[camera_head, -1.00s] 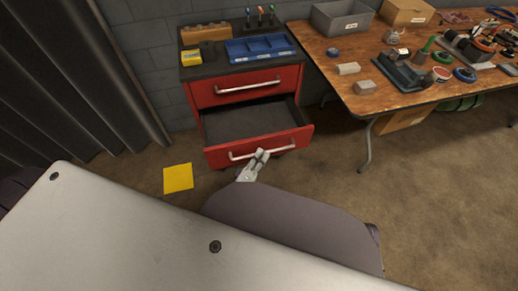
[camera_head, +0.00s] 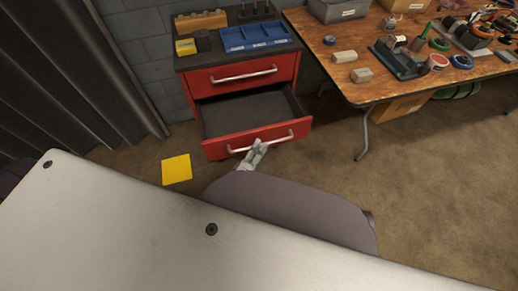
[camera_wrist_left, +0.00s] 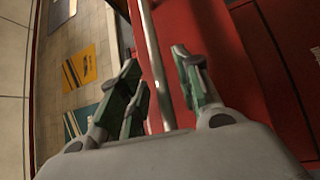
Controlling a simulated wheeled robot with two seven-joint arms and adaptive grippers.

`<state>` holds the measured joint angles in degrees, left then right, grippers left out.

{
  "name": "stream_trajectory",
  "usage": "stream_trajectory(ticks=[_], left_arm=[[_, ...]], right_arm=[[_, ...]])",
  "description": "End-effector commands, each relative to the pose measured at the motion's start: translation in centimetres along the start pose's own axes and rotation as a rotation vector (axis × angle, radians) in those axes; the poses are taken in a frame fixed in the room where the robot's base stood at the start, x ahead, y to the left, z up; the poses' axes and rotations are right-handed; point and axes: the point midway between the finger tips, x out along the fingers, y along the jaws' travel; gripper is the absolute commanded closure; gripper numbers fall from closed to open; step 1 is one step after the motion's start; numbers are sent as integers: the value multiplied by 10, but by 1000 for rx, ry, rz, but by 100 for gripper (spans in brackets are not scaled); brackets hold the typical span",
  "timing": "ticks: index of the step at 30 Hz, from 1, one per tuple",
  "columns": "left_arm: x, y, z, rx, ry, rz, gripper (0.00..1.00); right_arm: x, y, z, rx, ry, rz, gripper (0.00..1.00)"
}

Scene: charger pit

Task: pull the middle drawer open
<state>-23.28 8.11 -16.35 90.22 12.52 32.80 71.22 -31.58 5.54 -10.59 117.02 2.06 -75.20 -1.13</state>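The red drawer cabinet (camera_head: 192,85) stands against the wall in the head view. The drawer below the top one (camera_head: 209,147) is pulled well out, showing its empty dark inside. Its silver bar handle (camera_head: 283,139) runs across the red front; it also shows in the wrist view (camera_wrist_left: 152,48). My left gripper (camera_head: 259,147) is at the middle of this handle. In the wrist view, the left gripper's fingers (camera_wrist_left: 158,75) stand on either side of the bar with small gaps, apparently open around it. Anything below the open drawer is hidden. My right gripper is out of view.
The closed top drawer (camera_head: 209,84) is above the open one. A blue tray (camera_head: 253,46) is on the cabinet top. A cluttered wooden table (camera_head: 320,52) stands to the right. A yellow square (camera_head: 176,169) lies on the floor at left. Floor in front right is clear.

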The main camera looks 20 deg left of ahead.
Motion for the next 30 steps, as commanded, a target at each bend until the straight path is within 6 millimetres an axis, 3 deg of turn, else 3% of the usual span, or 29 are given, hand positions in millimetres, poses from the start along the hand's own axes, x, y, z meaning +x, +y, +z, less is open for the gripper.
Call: stream_trajectory(ticks=[11, 30], left_arm=[[-13, 0, 0, 0, -1, 0, 66], [-88, -1, 0, 0, -1, -3, 66]], right_arm=[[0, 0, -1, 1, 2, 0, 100], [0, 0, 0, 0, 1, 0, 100]])
